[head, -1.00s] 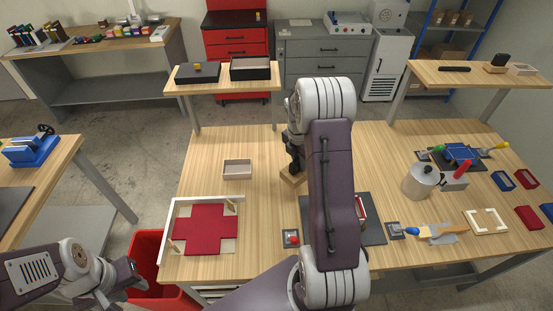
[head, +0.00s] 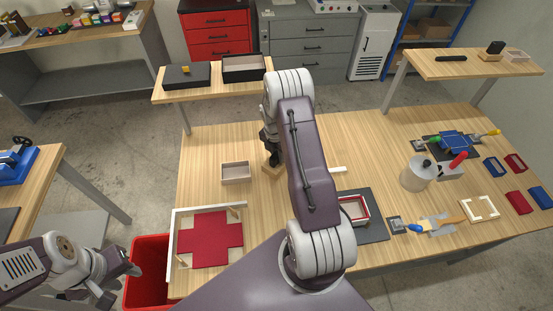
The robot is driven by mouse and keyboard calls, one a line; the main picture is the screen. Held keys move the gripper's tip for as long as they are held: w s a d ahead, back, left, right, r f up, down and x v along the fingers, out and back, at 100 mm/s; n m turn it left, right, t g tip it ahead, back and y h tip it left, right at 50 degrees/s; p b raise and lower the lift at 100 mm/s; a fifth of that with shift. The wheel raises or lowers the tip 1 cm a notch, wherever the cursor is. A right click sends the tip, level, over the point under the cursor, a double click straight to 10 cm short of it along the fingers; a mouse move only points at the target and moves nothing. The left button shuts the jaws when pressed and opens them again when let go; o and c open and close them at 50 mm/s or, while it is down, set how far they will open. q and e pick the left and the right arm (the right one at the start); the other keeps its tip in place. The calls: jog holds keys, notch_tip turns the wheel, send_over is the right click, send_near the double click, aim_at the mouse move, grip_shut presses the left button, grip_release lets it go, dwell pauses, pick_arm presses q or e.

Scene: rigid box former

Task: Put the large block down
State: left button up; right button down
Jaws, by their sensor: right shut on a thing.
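The large block is a light wooden block (head: 271,172), partly visible in the head view beneath my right gripper (head: 272,158). My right gripper points down and is shut on the block. The block is at or just above the wooden table (head: 205,150), right of a small beige tray (head: 236,172); I cannot tell whether it touches the tabletop. My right arm covers part of the table in front. My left gripper (head: 128,268) is at the lower left, off the table beside the red bin, away from the block. Its jaw opening is unclear.
A white-edged frame with a red cross-shaped sheet (head: 212,239) lies at the front left. A red-rimmed box (head: 353,208) sits on a dark mat (head: 376,222). A metal pot (head: 417,174) stands at right. A raised shelf (head: 213,88) is behind. The table's back left is clear.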

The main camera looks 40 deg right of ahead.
aim_at(278, 163)
jog(key=shift+a, duration=0.2)
jog(key=shift+s, duration=0.25)
notch_tip(278, 163, down, 4)
jog(key=shift+s+r+p, duration=0.15)
jog(key=shift+r+p, duration=0.05)
jog(key=shift+p, duration=0.5)
jog(key=shift+w+d+f, duration=0.1)
jog(key=shift+w+f, duration=0.15)
jog(key=shift+w, duration=0.05)
jog(key=shift+s+f, duration=0.1)
jog(key=shift+s, duration=0.05)
jog(key=c, duration=1.2)
grip_release()
jog(key=shift+s, duration=0.15)
pick_arm(q)
jog(key=shift+s+r, duration=0.55)
jog(key=shift+r, duration=0.2)
jog(key=shift+w, duration=0.15)
